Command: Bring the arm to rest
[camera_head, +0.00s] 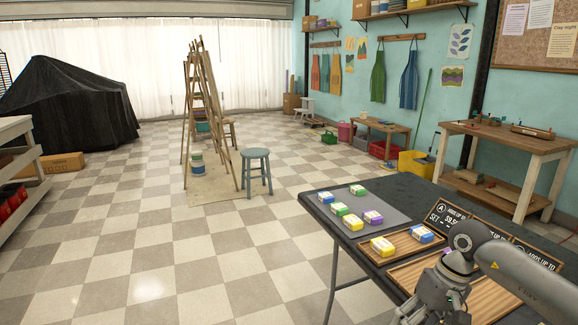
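My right gripper (428,312) hangs over the wooden trays at the table's right; its arm comes in from the right edge. Its fingers are small and dark, so whether it is open or shut is unclear. A bit of purple shows beside it, partly hidden. Several small wrapped soaps, such as a purple one (373,217) and a green one (357,190), lie on a grey mat (390,209). My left gripper is not in view.
The dark table (318,208) carries black price signs (447,216) behind the trays, close to my arm. A blue-grey stool (255,156) and easels (200,110) stand beyond it. A wooden workbench (500,135) is at the right. The checkered floor left of the table is clear.

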